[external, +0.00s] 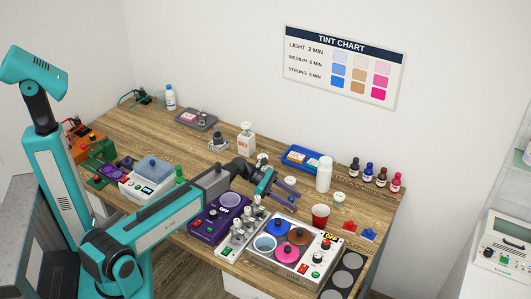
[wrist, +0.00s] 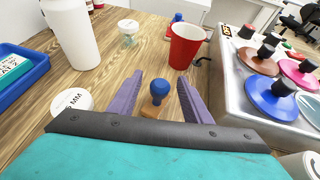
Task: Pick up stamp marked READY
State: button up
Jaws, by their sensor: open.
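A stamp with a round blue knob and a small wooden base (wrist: 159,80) stands on the table in the wrist view. It shows between the two purple fingers of my gripper (wrist: 157,98), apart from both. No marking can be read on it, so I cannot tell if it says READY. My gripper (external: 289,192) is open over the table in the external view, left of the red cup. I cannot make out this stamp in the external view. A small red item (external: 349,227) and a small blue item (external: 368,234) lie right of the cup; their markings are unreadable.
A red cup (wrist: 187,46) stands just beyond the stamp. A pot unit with coloured lids (wrist: 232,80) is close on the right. A white bottle (wrist: 72,33), a blue tray (wrist: 38,68) and a round white lid (wrist: 77,99) are on the left. Bare wood lies between.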

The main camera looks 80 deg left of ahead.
aim_at(291, 196)
dwell(0.3)
grip_shut()
jog(key=shift+r, duration=0.2)
jog(key=shift+r+b, duration=1.25)
jog(key=shift+r, duration=3.55)
